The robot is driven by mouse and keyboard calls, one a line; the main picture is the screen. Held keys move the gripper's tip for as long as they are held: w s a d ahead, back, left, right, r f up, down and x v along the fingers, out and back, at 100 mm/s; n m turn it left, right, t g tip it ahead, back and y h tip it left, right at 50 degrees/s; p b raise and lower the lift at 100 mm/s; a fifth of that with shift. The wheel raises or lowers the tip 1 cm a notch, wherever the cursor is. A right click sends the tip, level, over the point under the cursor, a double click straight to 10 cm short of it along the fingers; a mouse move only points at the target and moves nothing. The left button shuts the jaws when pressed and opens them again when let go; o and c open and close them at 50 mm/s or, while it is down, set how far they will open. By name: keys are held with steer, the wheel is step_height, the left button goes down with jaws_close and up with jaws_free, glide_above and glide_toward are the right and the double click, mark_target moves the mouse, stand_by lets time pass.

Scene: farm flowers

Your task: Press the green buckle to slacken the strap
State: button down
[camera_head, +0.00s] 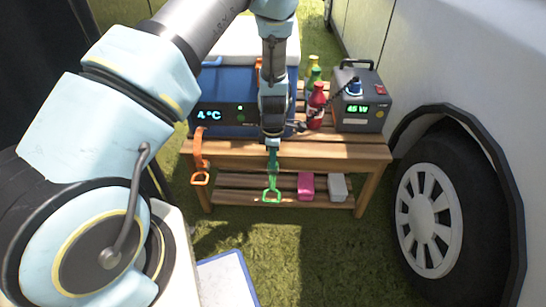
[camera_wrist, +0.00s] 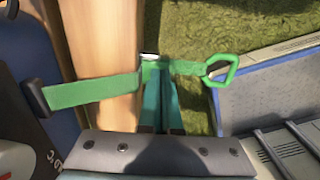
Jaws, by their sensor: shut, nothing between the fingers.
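The green strap (camera_wrist: 95,92) runs across the wooden table edge in the wrist view. It passes a small buckle with a pale metallic edge (camera_wrist: 150,58) and ends in a green pull ring (camera_wrist: 222,70). In the head view the green ring (camera_head: 272,193) hangs below the front edge of the table. My gripper (camera_head: 272,156) points down at that edge, over the strap. Its teal fingers (camera_wrist: 157,72) are shut and empty, with their tips at the buckle. Much of the buckle is hidden by the fingers, and I cannot tell whether they touch it.
The blue cooler (camera_head: 225,105) reads 4°C on the wooden table (camera_head: 330,152). An orange strap (camera_head: 200,160) hangs left. Bottles (camera_head: 317,105) and a grey power unit (camera_head: 362,112) stand right. Pink (camera_head: 306,185) and white (camera_head: 337,186) blocks lie below. A vehicle wheel (camera_head: 428,220) is at right.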

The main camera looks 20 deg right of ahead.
steer(key=shift+s+f, duration=0.1)
steer(key=shift+f, duration=0.15)
stand_by(0.4)
steer(key=shift+w+d+r+p, duration=0.25)
steer(key=shift+w+r+p, duration=0.2)
steer(key=shift+w, duration=0.25)
step_height(320, 180, up, 14)
steer(key=p, duration=0.4)
stand_by(0.6)
